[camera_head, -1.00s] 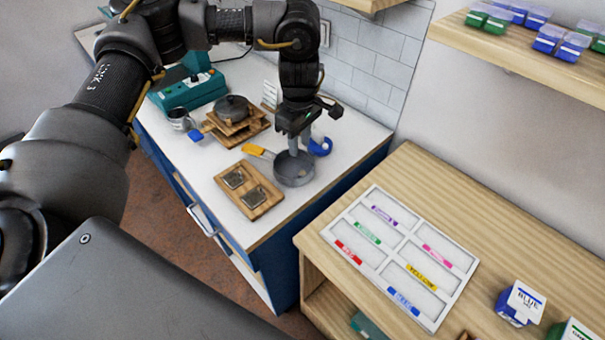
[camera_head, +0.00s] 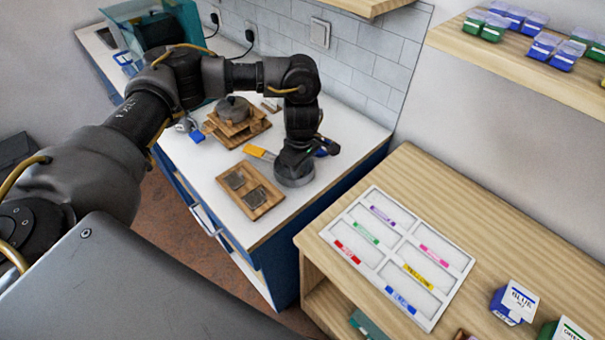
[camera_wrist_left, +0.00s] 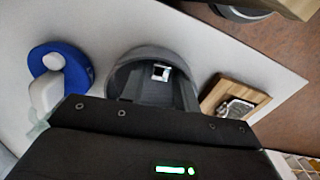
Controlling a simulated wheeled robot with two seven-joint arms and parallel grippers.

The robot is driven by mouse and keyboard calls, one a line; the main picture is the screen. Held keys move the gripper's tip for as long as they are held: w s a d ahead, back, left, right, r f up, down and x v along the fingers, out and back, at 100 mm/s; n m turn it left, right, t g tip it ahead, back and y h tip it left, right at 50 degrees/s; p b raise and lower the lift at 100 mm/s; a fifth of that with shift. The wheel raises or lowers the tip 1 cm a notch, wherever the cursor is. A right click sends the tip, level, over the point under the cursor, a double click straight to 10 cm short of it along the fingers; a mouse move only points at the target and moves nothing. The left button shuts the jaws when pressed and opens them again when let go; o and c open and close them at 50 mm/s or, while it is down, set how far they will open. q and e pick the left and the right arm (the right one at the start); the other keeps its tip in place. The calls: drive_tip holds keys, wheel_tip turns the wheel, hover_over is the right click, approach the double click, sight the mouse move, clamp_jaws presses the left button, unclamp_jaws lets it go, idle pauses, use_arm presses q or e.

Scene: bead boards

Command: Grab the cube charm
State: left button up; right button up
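A small silver square piece with a dark centre, likely the cube charm (camera_wrist_left: 160,72), shows inside a round grey pan (camera_wrist_left: 120,78) in the left wrist view. The pan (camera_head: 296,182) stands on the white counter in the head view, where its inside is hidden by my arm. My left gripper (camera_head: 293,160) points down into the pan. In the wrist view its dark body fills the bottom, and the charm shows just beyond it. Its fingertips are not clear, so I cannot tell their gap or any contact. My right gripper is not in view.
A blue round object (camera_wrist_left: 60,60) with a white part lies beside the pan. A yellow-handled item (camera_head: 259,153) lies behind. A labelled white sorting tray (camera_head: 395,255) lies on the wooden table.

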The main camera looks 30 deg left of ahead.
use_arm(q)
clamp_jaws()
drive_tip(key=shift+r, duration=0.1)
drive_tip(key=shift+r+b, duration=0.3)
drive_tip(key=shift+r, duration=0.25)
drive_tip(key=s+d+r+b, duration=0.4)
drive_tip(key=s+d+r, duration=0.4)
drive_tip(key=s+r, duration=0.3)
drive_tip(key=shift+s+r, duration=0.25)
drive_tip(key=shift+r, duration=0.15)
